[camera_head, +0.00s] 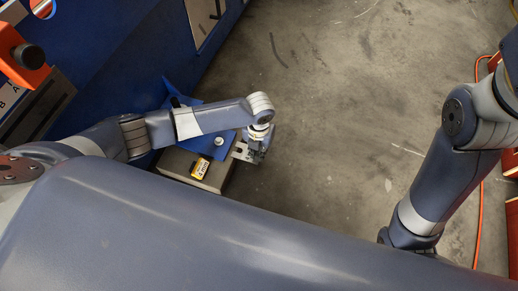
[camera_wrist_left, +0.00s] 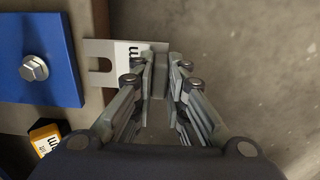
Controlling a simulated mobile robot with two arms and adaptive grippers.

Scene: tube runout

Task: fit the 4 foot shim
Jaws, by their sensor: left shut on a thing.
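My left gripper (camera_head: 258,152) is shut on the slotted metal shim (camera_wrist_left: 101,48), as the left wrist view (camera_wrist_left: 163,78) shows. The shim's open slot faces left, towards the blue foot plate (camera_wrist_left: 40,82). Its near end is right by the plate's edge; I cannot tell whether they touch or how their heights compare. A hex bolt (camera_wrist_left: 33,68) stands in the plate. In the head view the shim (camera_head: 240,152) shows beside the blue foot plate (camera_head: 209,133). Part of the shim's label is hidden by the fingers. My right gripper is out of view.
The foot sits on a tan block (camera_head: 176,166) bearing a yellow and black "4 mm" tag (camera_head: 200,168). A blue machine side (camera_head: 120,55) fills the upper left. The concrete floor (camera_head: 340,110) is open to the right. An orange cable (camera_head: 480,215) runs at far right.

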